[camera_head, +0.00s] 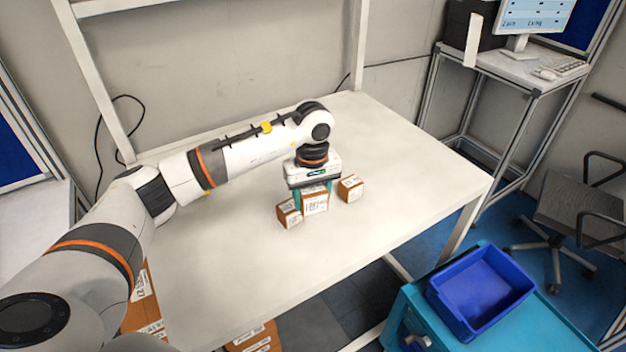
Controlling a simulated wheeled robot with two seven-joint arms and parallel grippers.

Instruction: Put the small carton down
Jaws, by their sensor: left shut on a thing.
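My left gripper (313,194) points down over the middle of the white table (400,160). Its teal fingers are shut on a small brown carton (315,203) with a white printed label. The held carton is at or just above the tabletop; I cannot tell whether it touches. A second small carton (289,214) stands close to its left, and a third carton (350,188) stands to its right, a little apart. My right gripper does not show.
A blue bin (481,287) sits on a teal cart (410,300) at the lower right. More cartons (254,338) show low at the bottom edge. A desk with a monitor (535,17) stands at the upper right. The table's right part is clear.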

